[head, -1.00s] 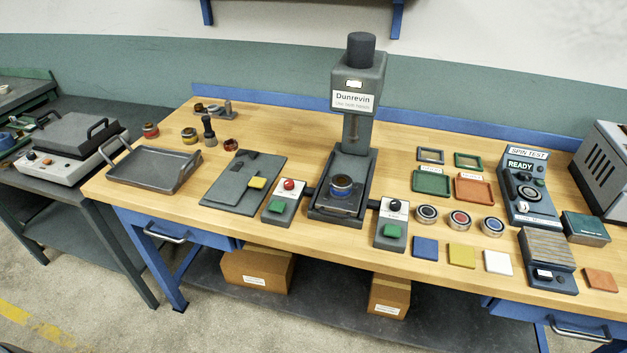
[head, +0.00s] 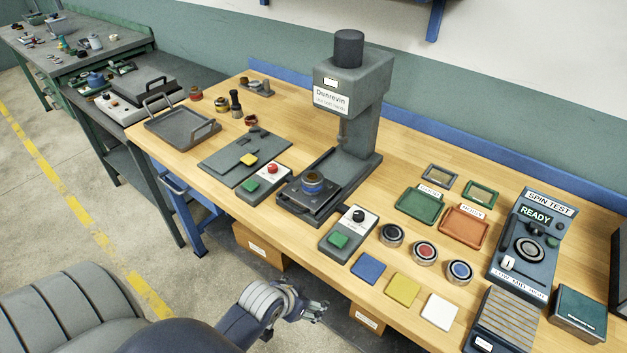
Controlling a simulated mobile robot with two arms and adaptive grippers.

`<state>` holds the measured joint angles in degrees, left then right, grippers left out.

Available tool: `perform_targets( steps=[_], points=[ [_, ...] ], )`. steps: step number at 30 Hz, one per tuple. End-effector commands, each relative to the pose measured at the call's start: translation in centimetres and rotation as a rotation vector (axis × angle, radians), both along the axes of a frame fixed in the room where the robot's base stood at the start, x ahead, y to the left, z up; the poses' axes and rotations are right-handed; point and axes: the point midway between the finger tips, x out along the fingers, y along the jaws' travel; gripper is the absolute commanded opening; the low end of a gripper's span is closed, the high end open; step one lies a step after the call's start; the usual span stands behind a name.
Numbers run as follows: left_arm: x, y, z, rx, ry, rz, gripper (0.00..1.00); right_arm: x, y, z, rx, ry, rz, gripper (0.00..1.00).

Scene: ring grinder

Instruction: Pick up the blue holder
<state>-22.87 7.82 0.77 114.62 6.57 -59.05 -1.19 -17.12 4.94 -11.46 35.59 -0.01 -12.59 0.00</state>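Several blue things show, and I cannot tell which is the holder. A round part with a blue band (head: 314,184) sits on the plate of the grey press (head: 352,130). A round silver piece with a blue-ringed top (head: 459,272) stands at the right of a row of three. A flat blue square (head: 368,267) lies near the bench's front edge. A small blue object (head: 95,79) is on the dark bench behind left. My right gripper is not in view.
Cardboard boxes (head: 258,247) lie beneath. Open floor (head: 60,210) lies to the left.

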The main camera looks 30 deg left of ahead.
Motion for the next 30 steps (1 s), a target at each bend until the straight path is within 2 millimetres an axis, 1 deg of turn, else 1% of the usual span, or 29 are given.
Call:
perform_targets(
  steps=[1,4,8,9,10,12,15,18,22,26,30],
  points=[
    [0.3,0.1,2.4,0.001,-0.024,-0.001,0.71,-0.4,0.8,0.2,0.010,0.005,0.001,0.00],
    [0.5,0.2,5.8,0.003,-0.056,-0.005,0.71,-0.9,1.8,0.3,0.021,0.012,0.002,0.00],
    [0.6,0.2,9.8,0.007,-0.097,-0.009,0.71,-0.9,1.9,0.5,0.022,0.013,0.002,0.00],
    [1.2,0.6,11.5,0.009,-0.132,-0.005,0.71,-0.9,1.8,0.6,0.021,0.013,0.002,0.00],
    [2.6,1.6,13.1,0.010,-0.188,0.009,0.71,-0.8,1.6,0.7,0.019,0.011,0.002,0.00],
    [5.1,3.4,14.5,0.005,-0.278,0.036,0.71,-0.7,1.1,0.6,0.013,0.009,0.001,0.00],
    [7.9,5.6,16.5,-0.003,-0.389,0.072,0.71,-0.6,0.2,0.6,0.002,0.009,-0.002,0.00],
    [10.1,7.8,18.5,-0.008,-0.488,0.106,0.71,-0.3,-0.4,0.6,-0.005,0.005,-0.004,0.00],
    [11.9,9.9,20.5,-0.013,-0.580,0.140,0.71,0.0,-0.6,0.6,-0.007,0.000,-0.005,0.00],
    [13.1,10.7,21.0,-0.014,-0.613,0.153,0.71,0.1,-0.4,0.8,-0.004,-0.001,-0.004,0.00],
    [14.9,10.9,20.4,-0.015,-0.613,0.155,0.71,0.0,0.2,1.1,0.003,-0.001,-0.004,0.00]
  ],
)
